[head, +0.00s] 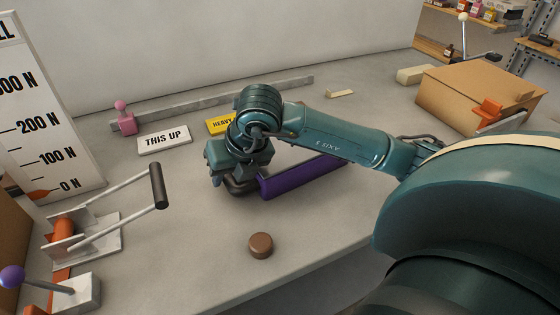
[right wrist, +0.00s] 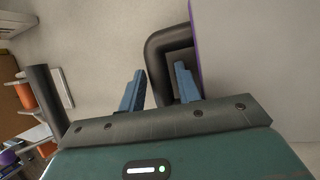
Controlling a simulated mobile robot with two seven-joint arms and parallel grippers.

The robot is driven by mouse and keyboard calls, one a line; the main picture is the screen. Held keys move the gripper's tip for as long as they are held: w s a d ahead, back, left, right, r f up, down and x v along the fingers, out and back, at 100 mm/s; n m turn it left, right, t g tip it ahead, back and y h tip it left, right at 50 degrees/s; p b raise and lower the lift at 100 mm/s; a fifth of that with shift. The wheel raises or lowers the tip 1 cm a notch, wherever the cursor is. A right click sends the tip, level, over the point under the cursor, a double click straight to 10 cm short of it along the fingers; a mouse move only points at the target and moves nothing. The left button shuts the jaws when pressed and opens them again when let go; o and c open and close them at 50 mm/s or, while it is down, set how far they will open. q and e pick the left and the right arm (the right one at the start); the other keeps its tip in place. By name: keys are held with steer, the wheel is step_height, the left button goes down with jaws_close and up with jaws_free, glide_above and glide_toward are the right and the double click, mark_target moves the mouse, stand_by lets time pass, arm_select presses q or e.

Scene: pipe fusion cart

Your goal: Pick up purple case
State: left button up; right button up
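The purple case (head: 304,174) lies on the grey table, partly hidden behind my right forearm. A dark handle (head: 240,188) is at its left end. My right gripper (head: 228,180) is over this handle; its fingers are hidden in the head view. In the right wrist view, the two blue fingers of my right gripper (right wrist: 160,68) stand apart, one on each side of a bar of the black handle (right wrist: 156,56). A small gap seems to show beside the bar. The purple side of the case (right wrist: 196,40) shows at the right. My left gripper is not in view.
A brown round puck (head: 260,245) lies in front of the case. A lever fixture (head: 110,228) stands at the left. Signs reading THIS UP (head: 164,140) and HEAVY (head: 220,124) lie behind the gripper. A cardboard box (head: 475,95) stands at the back right.

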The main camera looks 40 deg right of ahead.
jaws_close()
stand_by(0.3)
stand_by(0.3)
